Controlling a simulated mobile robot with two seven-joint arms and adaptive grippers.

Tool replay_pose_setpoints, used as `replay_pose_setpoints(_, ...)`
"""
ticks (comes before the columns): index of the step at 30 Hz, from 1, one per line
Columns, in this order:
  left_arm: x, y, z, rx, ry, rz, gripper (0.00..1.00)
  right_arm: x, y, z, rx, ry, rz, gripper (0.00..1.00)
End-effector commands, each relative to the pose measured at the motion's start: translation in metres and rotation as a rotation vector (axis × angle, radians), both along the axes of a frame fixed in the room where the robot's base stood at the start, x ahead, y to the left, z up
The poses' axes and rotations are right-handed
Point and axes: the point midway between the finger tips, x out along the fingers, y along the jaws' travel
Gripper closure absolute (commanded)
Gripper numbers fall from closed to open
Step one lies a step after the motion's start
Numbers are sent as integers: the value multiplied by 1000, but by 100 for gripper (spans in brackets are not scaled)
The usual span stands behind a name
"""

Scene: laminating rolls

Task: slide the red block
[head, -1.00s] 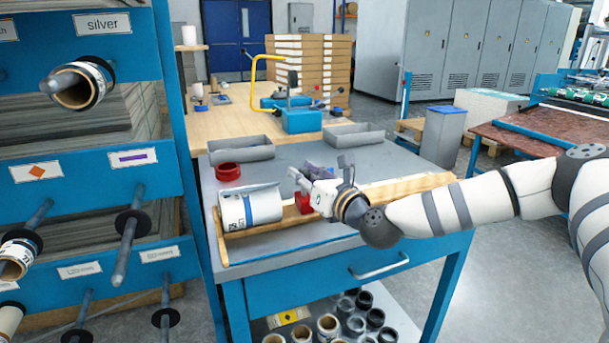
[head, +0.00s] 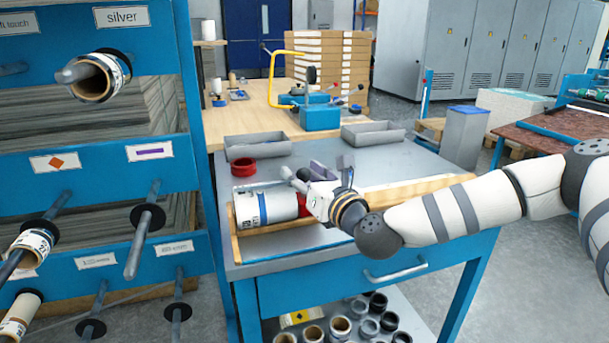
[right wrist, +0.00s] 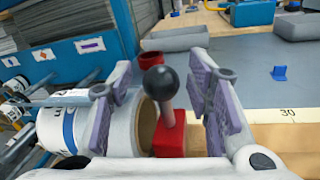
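The red block (head: 303,204) sits on the wooden trough (head: 240,247) on the grey-topped cart. In the right wrist view, the red block (right wrist: 172,138) carries an upright stem with a black ball knob (right wrist: 160,82). A white label-printed roll (head: 266,206) lies in the trough left of the block. Its open cardboard core end faces the block in the right wrist view, close beside it or touching; I cannot tell which. My right gripper (right wrist: 164,100) is open, its purple-padded fingers either side of the knob with gaps visible. In the head view it partly hides the block. My left gripper is out of view.
A red ring (head: 243,167) and two grey trays (head: 257,146) (head: 373,133) are on the cart. A blue rack (head: 120,52) with rods and rolls stands at the left. A scale marked 30 (right wrist: 288,113) runs along the trough. The lower shelf holds several cores.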

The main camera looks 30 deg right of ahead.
Motion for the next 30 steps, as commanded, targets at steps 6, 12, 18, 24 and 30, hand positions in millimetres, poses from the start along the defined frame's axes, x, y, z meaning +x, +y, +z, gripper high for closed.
replay_pose_setpoints(6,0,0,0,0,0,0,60,-16,0,-1,3,3,1,54)
replay_pose_setpoints(12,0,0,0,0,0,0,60,-70,2,-1,6,2,-2,54)
replay_pose_setpoints(18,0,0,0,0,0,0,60,-110,4,0,2,0,-1,54)
replay_pose_setpoints(24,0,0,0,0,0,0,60,-121,5,0,0,-1,-1,54)
replay_pose_setpoints(30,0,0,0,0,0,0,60,-120,5,0,0,0,0,54)
